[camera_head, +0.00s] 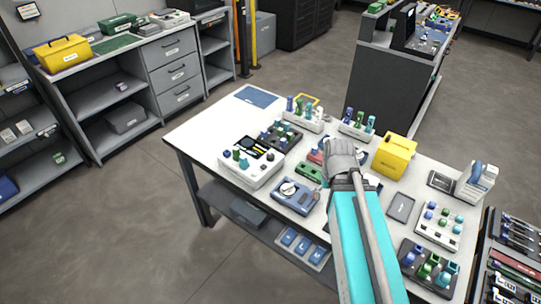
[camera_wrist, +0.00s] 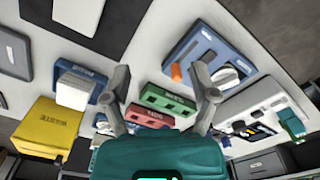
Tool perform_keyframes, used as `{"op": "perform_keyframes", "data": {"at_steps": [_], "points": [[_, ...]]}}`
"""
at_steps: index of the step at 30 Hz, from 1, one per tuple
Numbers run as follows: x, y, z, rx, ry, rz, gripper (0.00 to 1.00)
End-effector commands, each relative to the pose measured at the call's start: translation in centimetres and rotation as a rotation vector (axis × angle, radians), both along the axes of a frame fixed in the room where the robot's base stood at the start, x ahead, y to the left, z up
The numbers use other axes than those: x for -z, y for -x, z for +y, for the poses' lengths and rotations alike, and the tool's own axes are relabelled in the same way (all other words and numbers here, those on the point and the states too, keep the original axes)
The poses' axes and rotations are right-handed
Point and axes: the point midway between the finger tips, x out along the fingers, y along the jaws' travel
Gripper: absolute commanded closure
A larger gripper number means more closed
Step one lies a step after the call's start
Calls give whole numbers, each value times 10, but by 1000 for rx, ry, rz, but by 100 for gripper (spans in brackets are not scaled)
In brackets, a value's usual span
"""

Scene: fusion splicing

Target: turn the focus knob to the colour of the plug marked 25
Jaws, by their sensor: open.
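A blue device (camera_head: 303,205) with a round white knob (camera_head: 288,188) stands near the table's front edge, left of my gripper (camera_head: 342,150). In the wrist view the blue device (camera_wrist: 203,48) shows the white knob (camera_wrist: 226,76) and an orange part (camera_wrist: 176,73) beside it. I cannot read which knob is the focus knob. Coloured plugs stand in a white rack (camera_head: 314,126) and others at the back; no number 25 is legible. My gripper (camera_wrist: 163,98) is open and empty, fingers spread, apart from the knob.
A white unit (camera_head: 262,178) with upright knobs stands left of the blue device. Red (camera_wrist: 147,116) and green (camera_wrist: 165,99) slotted blocks lie below my gripper. A yellow box (camera_head: 393,157) stands to its right. More plug racks (camera_head: 440,237) crowd the right end.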

Motion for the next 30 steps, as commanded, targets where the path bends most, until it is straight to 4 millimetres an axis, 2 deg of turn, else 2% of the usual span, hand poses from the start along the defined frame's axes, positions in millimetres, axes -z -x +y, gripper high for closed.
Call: {"op": "perform_keyframes", "data": {"at_steps": [5, 8, 14, 24, 30], "points": [[-5, -13, 6, -55, -17, -9, 20], [-10, -28, 14, -132, -37, -22, 20], [-27, -75, 39, -381, -102, -75, 20], [-61, -164, 96, -882, -202, -231, 20], [-75, -197, 120, -1085, -226, -314, 20]]}}
